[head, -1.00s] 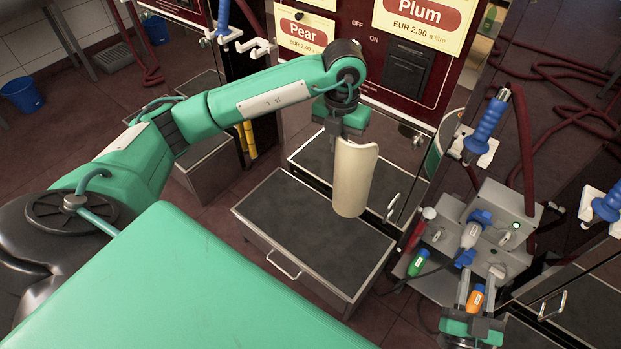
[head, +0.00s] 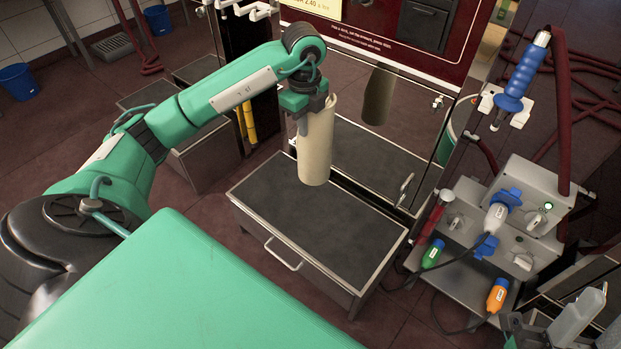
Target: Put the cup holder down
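The cup holder (head: 315,148) is a cream, tube-shaped piece, close to upright in the head view. My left gripper (head: 302,118) is shut on its upper left wall. The cup holder's lower end overlaps the rear part of a low grey cabinet's dark top (head: 315,215). I cannot tell whether it touches that top or hangs above it. My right gripper (head: 590,322) is at the bottom right corner, partly cut off, with its fingers apart and nothing seen between them.
A grey box with plugs (head: 505,215) stands right of the cabinet. A green plug (head: 433,253) and an orange plug (head: 497,294) are on its lower part. A blue-handled nozzle (head: 522,80) hangs above. The front of the cabinet top is clear.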

